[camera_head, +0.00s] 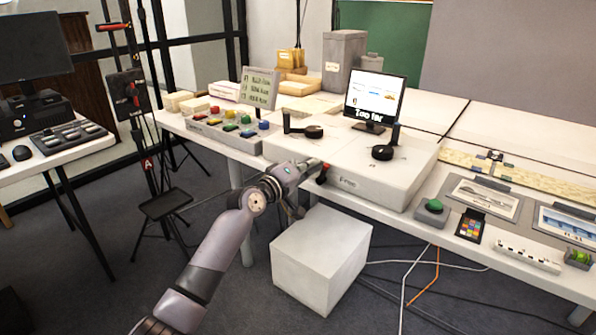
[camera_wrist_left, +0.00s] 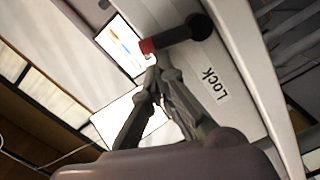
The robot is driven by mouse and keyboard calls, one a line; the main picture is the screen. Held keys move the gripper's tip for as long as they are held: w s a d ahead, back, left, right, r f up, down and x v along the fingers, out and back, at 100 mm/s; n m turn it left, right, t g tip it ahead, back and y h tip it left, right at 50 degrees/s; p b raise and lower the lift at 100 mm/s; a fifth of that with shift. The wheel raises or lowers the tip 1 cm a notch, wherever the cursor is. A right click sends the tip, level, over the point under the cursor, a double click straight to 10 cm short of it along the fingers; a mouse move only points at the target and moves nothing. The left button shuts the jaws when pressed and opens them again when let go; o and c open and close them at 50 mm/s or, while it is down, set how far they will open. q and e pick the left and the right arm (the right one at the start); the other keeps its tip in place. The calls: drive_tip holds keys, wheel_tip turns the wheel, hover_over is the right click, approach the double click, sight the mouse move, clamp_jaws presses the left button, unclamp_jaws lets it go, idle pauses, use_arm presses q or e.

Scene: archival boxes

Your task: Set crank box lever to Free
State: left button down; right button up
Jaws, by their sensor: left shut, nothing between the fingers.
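The crank box (camera_head: 385,195) is a long pale box on the table with two black cranks on top. Its lever (camera_head: 324,173) is on the front face, near the left end, dark with red. A small label that seems to read Free (camera_head: 348,183) is right of it. In the left wrist view the lever (camera_wrist_left: 178,36) has a round black pivot and a red tip, and a LOCK label (camera_wrist_left: 214,84) shows on the face. My left gripper (camera_head: 308,178) is shut and empty, its fingertips (camera_wrist_left: 155,72) close by the red tip; contact is unclear. My right gripper is out of view.
A white block (camera_head: 320,260) stands on the floor below the table edge. A panel of coloured buttons (camera_head: 228,128) lies left of the crank box, and a green button (camera_head: 434,204) sits right. Cables lie on the floor.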

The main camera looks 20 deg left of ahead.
use_arm(q)
drive_tip(key=shift+s+d+m+p, duration=0.2)
drive_tip(key=shift+d+m+p, duration=0.3)
drive_tip(key=shift+m, duration=0.8)
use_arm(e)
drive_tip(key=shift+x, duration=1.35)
use_arm(q)
drive_tip(key=shift+d, duration=0.1)
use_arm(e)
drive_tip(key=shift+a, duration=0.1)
use_arm(q)
drive_tip(key=shift+s, duration=0.1)
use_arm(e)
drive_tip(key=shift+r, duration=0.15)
